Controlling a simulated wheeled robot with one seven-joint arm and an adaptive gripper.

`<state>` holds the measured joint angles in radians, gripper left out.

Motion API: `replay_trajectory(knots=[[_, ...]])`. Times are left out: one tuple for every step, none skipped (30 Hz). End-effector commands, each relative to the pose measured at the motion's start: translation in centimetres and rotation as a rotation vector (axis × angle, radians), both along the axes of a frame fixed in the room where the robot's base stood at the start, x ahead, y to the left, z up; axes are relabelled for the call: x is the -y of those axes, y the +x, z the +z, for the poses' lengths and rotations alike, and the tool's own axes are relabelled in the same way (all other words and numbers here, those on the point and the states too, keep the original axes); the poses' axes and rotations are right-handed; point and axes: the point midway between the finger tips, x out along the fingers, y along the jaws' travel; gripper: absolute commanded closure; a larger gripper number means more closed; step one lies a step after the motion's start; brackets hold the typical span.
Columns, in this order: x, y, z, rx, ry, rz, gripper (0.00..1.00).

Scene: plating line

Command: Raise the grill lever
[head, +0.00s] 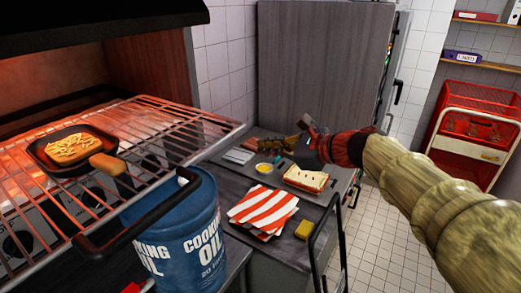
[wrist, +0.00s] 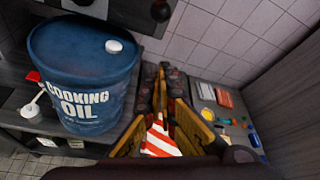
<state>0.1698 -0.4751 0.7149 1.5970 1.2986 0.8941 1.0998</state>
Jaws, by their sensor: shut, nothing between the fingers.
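The grill's black bar-shaped handle (head: 150,212), which looks like the lever, runs along the front of the wire rack (head: 185,118) at the left of the head view. It crosses in front of the blue cooking oil drum (head: 185,240). My gripper (head: 250,145) is over the counter to the right of the handle, well apart from it. In the wrist view my gripper's fingers (wrist: 163,70) come together at the tips with nothing between them. The drum (wrist: 85,70) stands to their left. I cannot make out the lever for sure in the wrist view.
A pan (head: 72,148) with food sits on the rack under a glowing grill. The counter holds a red-striped cloth (head: 262,210), a sandwich (head: 306,178) and a yellow block (head: 304,229). A red cart (head: 478,125) stands at the far right. The tiled floor is clear.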

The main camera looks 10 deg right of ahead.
Motion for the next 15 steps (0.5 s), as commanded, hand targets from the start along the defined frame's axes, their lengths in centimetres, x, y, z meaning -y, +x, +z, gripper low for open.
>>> replay_trajectory(knots=[[-0.4, 0.3, -0.2, -0.002, 0.001, 0.002, 1.00], [-0.6, 0.6, -0.3, -0.002, 0.001, 0.002, 1.00], [-1.0, 1.0, -0.5, -0.002, 0.000, 0.003, 1.00], [-1.4, 1.3, -0.7, -0.001, 0.000, 0.004, 1.00], [-1.7, 1.6, -0.9, -0.001, 0.000, 0.004, 1.00], [-2.2, 2.2, -1.3, -0.002, -0.001, 0.005, 1.00], [-2.6, 2.6, -1.5, -0.003, -0.001, 0.005, 1.00], [-3.0, 3.0, -1.7, -0.003, -0.001, 0.005, 1.00], [-3.5, 3.5, -2.0, -0.002, -0.001, 0.005, 1.00], [-3.9, 3.9, -2.2, -0.002, 0.001, 0.005, 1.00], [-4.3, 4.3, -2.4, -0.002, 0.001, 0.005, 1.00], [-4.8, 4.8, -2.7, -0.003, 0.000, 0.004, 1.00], [-5.2, 5.2, -2.9, -0.003, 0.000, 0.005, 1.00], [-5.5, 5.6, -3.2, -0.003, 0.000, 0.004, 1.00], [-6.0, 6.1, -3.4, -0.002, -0.001, 0.005, 1.00]])
